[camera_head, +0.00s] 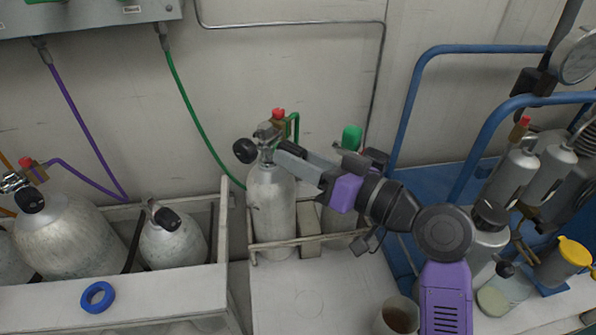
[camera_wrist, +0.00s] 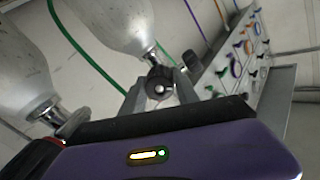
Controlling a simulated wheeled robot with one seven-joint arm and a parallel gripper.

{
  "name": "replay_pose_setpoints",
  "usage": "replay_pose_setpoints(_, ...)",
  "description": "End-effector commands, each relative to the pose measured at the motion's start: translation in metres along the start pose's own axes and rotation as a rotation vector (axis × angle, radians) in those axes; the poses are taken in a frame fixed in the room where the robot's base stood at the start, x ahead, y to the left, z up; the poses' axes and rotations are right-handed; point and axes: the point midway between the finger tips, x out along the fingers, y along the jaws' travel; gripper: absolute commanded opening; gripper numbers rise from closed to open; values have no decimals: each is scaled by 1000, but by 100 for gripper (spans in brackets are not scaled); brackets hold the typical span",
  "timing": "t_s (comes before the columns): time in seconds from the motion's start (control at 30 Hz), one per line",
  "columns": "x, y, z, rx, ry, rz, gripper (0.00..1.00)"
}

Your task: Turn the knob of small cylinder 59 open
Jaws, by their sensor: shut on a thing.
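A grey-white small cylinder (camera_head: 270,210) stands upright in a rack at the middle of the head view; I can read no number on it. My gripper (camera_head: 278,152) reaches in from the right to its valve. In the wrist view the two fingers of my gripper (camera_wrist: 160,92) are closed around a round black knob (camera_wrist: 159,84) with a bright centre, below the neck of the cylinder (camera_wrist: 115,22) as pictured. In the head view my fingers hide this knob. A second black knob (camera_head: 245,151) sticks out on the valve's left side.
A second cylinder (camera_head: 338,226) with a green top stands right of it, partly behind my arm. A green hose (camera_head: 193,110) hangs to the left. Blue rails (camera_head: 409,105) rise on the right. A blue ring (camera_head: 97,297) and a cup (camera_head: 397,318) are in front.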

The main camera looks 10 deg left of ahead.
Motion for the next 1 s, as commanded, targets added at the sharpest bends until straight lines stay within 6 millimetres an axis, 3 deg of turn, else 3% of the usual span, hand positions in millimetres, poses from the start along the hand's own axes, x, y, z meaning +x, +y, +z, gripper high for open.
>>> replay_pose_setpoints(0.4,0,2,3,-213,5,3,0)
replay_pose_setpoints(1.0,0,1,1,-250,7,3,0)
